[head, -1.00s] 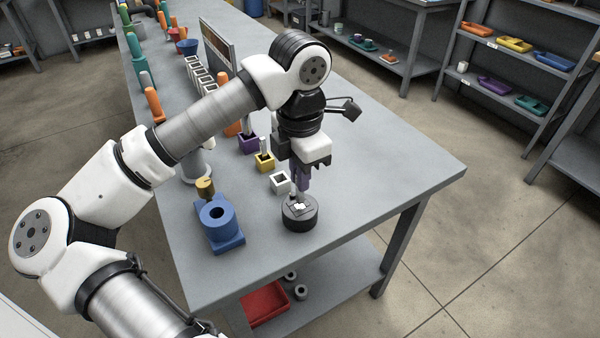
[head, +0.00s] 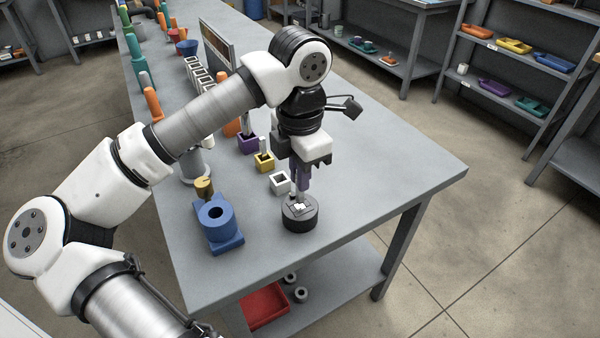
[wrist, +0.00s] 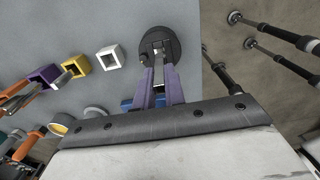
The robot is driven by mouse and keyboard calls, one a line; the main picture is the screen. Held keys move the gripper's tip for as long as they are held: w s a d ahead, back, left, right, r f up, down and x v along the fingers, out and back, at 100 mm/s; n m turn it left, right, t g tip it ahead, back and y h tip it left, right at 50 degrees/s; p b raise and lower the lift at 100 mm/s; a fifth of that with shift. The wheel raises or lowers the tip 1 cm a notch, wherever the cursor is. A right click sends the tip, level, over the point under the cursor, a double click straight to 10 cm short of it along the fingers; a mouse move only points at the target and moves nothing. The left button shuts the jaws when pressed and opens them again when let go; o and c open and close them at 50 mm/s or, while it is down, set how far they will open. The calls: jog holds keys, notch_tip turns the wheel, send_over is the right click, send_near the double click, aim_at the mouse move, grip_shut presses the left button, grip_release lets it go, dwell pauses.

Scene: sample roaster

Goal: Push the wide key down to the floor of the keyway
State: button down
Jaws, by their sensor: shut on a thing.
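A dark round block (head: 300,216) with a pale slot area on top stands near the front of the bench. It also shows in the wrist view (wrist: 174,47). My gripper (head: 300,186) points straight down over it, its purple fingers just above the block's top. The fingers are shut on a grey metal piece, which I take for the wide key (wrist: 159,66); it shows between the fingertips in the wrist view and reaches down to the block. The fingers partly hide the key and slot, so I cannot tell how deep the key sits.
A blue holder (head: 226,238) with a round bore stands left of the block, beside a brass cylinder (head: 204,188). White (head: 280,183), yellow (head: 264,163) and purple (head: 247,143) square cups stand behind. The bench right of the block is clear.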

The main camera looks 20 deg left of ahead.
aim_at(300, 201)
jog(key=shift+f+b, duration=2.2)
jog(key=c, duration=1.4)
grip_release()
jog(key=shift+r, duration=0.1)
notch_tip(300, 201, up, 14)
jog(key=shift+f, duration=0.15)
